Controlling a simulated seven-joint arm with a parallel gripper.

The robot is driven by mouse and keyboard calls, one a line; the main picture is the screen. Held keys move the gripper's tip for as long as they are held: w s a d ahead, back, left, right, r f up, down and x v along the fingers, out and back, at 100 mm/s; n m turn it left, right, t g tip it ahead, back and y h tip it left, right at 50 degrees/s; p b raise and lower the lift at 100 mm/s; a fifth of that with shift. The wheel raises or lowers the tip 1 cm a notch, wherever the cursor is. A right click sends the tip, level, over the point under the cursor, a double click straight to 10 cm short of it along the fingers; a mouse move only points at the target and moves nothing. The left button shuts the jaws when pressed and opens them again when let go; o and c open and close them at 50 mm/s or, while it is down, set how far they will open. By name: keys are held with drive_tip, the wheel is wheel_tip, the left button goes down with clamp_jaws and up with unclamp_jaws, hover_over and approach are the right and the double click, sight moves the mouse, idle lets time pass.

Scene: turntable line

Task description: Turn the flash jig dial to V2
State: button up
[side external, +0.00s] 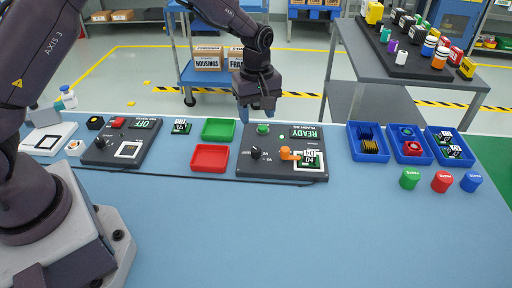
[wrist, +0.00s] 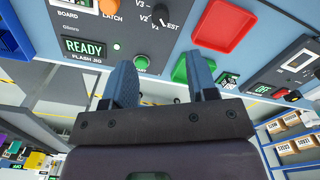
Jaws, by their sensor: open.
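The flash jig (side external: 246,171) is a dark box on the blue table. Its black dial (side external: 256,153) sits on the left part of its top in the side view. In the wrist view the dial (wrist: 160,14) is at the top edge, beside labels V3, V2, V1 and TEST; I cannot tell which mark it points at. My gripper (side external: 257,112) is open and empty, above the jig's far edge and apart from the dial. Its two fingers (wrist: 160,68) show in the wrist view, with the green START button (wrist: 141,63) seen between them.
The jig display (wrist: 86,49) reads READY. An orange latch (side external: 288,154) and a board (side external: 312,161) are right of the dial. Red (side external: 210,171) and green (side external: 218,140) trays lie left of the jig. Blue bins (side external: 370,158) stand right. The front table is clear.

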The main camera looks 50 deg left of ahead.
sight(256, 149)
wheel_tip(256, 149, down, 11)
drive_tip(key=shift+f, duration=0.15)
drive_tip(key=shift+c, duration=0.5)
drive_tip(key=c, duration=0.8)
drive_tip(key=shift+c, duration=0.2)
